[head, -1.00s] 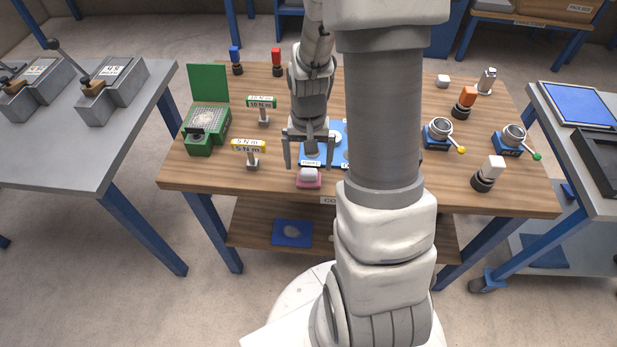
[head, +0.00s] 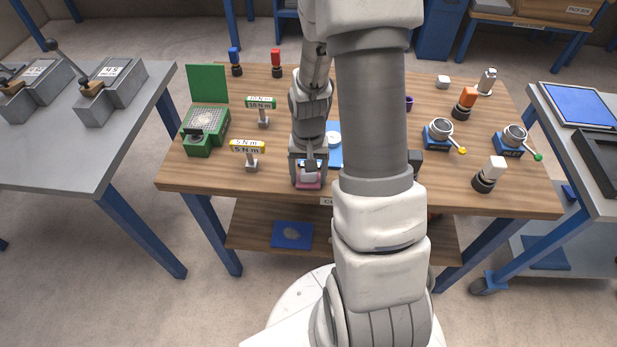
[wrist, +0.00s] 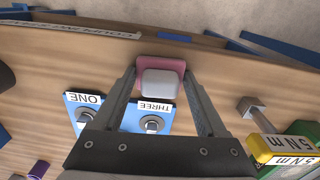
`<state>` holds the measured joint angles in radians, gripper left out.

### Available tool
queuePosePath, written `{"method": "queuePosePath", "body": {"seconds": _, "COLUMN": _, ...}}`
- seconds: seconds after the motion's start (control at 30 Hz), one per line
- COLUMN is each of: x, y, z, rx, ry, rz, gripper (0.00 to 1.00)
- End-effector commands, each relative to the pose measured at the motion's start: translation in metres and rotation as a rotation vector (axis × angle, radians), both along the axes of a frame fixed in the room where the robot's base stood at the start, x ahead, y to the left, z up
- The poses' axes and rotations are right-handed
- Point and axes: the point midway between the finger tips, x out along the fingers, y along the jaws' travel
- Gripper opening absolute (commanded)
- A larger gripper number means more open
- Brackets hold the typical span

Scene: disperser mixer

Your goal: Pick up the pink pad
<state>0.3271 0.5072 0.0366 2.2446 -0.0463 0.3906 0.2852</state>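The pink pad (head: 309,184) lies near the table's front edge in the head view, mostly hidden by my gripper. In the wrist view the pink pad (wrist: 160,63) shows with a pale, rounded block (wrist: 160,84) on top of it. My gripper (wrist: 160,74) is open, with one finger on each side of the pad and block. In the head view my gripper (head: 308,177) is directly over the pad. I cannot tell whether the fingers touch it.
Blue plates labelled ONE (wrist: 83,112) and THREE (wrist: 147,120), with round metal fittings, lie close to the pad. A yellow 5 N m block (head: 247,147) stands to the left, with a green device (head: 206,130) beyond it. The wooden table (head: 215,178) is bare around the pad's left.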

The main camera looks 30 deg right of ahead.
Motion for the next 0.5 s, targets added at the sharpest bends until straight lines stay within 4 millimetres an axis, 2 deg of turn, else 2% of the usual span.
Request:
{"method": "queuePosePath", "body": {"seconds": 0.03, "x": 0.0, "y": -0.0001, "z": 0.0001, "rx": 0.0, "ry": 0.0, "rz": 0.0, "gripper": 0.48}}
{"method": "queuePosePath", "body": {"seconds": 0.2, "x": 0.0, "y": -0.0001, "z": 0.0002, "rx": 0.0, "ry": 0.0, "rz": 0.0, "gripper": 0.19}}
{"method": "queuePosePath", "body": {"seconds": 0.5, "x": 0.0003, "y": -0.0002, "z": 0.0025, "rx": -0.001, "ry": -0.001, "rz": 0.0, "gripper": 0.19}}
